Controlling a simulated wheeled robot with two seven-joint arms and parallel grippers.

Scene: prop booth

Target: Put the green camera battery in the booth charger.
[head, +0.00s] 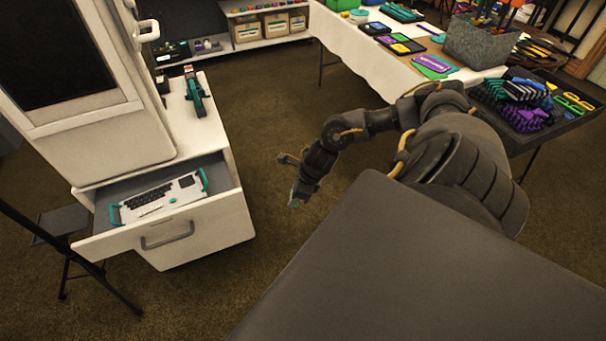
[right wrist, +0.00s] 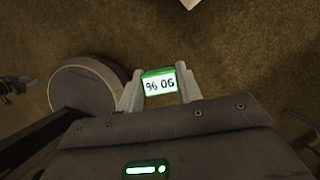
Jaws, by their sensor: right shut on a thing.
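The green camera battery (right wrist: 159,84) shows in the right wrist view, with a white label reading 90 % upside down. My right gripper (right wrist: 158,88) is shut on it, one finger on each side. In the head view my right gripper (head: 297,192) hangs over open floor, right of the open drawer (head: 203,214); the battery is too small there to make out clearly. A white panel with dark slots and teal handles (head: 160,200) lies in the drawer; I cannot tell for certain whether it is the booth charger.
A white cabinet (head: 105,150) stands above the drawer, with a teal and black device (head: 195,92) on its counter. A folding chair (head: 62,222) is at left. A white-clothed table (head: 350,38) and a dark tray (head: 545,122) are at right. The carpet between is clear.

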